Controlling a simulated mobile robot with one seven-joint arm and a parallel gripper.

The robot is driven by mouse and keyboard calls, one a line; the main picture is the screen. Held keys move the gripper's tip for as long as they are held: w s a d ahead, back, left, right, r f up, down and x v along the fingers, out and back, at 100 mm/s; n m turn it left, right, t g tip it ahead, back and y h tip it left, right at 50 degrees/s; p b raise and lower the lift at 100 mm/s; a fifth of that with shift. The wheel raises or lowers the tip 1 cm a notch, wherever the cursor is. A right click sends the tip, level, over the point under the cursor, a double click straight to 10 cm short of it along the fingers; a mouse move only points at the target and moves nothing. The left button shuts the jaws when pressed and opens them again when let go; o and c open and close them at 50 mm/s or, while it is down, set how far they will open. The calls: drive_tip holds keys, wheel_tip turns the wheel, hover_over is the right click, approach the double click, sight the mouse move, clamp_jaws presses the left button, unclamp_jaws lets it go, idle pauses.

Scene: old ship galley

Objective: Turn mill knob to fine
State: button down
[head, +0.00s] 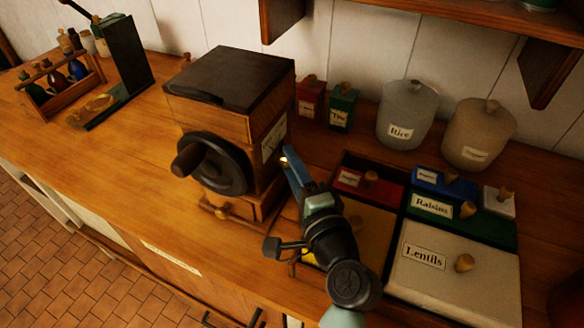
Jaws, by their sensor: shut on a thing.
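The mill (212,110) is a wooden box with a dark lid, standing upright on the counter. Its front has a black disc (225,168) with a dark wooden handle (187,159) and, below, a drawer with a round knob (221,212). A pale label (273,138) is on its right side. My gripper (288,160) reaches to that right side, below the label, its blue finger against or very near the wall. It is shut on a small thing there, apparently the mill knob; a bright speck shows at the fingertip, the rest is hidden. The knob's setting cannot be read.
Right of my gripper are boxes labelled Raisins (433,207) and Lentils (455,280). Jars (405,115) and small tins (342,107) stand behind, under a shelf (450,20). A bottle rack (60,90) stands at left.

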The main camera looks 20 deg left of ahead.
drive_tip(key=shift+c, duration=2.3)
unclamp_jaws()
drive_tip(key=shift+d, duration=0.1)
drive_tip(key=b+v, duration=0.1)
drive_tip(key=v, duration=1)
drive_tip(key=shift+s+d+b, duration=0.2)
drive_tip(key=shift+s+b, duration=0.05)
drive_tip(key=shift+b, duration=0.15)
drive_tip(key=shift+s+d, duration=0.4)
drive_tip(key=shift+s, duration=0.1)
